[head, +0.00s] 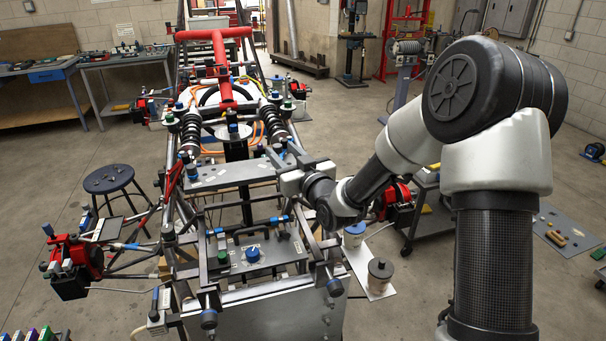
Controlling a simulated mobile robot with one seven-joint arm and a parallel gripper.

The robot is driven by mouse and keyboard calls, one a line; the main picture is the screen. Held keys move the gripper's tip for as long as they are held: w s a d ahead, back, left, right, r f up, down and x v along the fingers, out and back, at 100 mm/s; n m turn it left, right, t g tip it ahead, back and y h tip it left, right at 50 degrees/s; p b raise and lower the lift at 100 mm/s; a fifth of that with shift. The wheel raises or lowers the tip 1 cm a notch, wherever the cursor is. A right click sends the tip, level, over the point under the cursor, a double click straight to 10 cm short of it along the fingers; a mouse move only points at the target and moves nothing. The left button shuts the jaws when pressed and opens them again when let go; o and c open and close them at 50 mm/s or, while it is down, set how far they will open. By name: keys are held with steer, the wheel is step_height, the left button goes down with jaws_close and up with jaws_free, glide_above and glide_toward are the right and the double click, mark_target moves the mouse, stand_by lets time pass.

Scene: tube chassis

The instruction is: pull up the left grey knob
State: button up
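My gripper (279,160) is at the end of my arm, which reaches in from the right. It hovers over or beside the right end of a raised grey panel (222,177) on the tube chassis. Its dark fingers point up and left, and their gap is too small to make out. Small dark or grey knob-like parts (190,171) stand at the left end of this panel. A lower grey panel (285,249) carries a blue knob (253,254), a green part and small dark parts. I cannot tell for sure which part is the left grey knob.
Chassis tubes, a red crossbar (215,35) and black coil springs (191,130) surround the panels. A dark stool (109,178) stands left. A white side plate (366,271) with two canisters is at the right, under my arm. Open floor lies on both sides.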

steer(key=b+v, duration=0.1)
steer(key=v, duration=1.2)
steer(key=shift+s+b, duration=0.15)
steer(key=shift+b, duration=0.2)
steer(key=shift+d, duration=0.15)
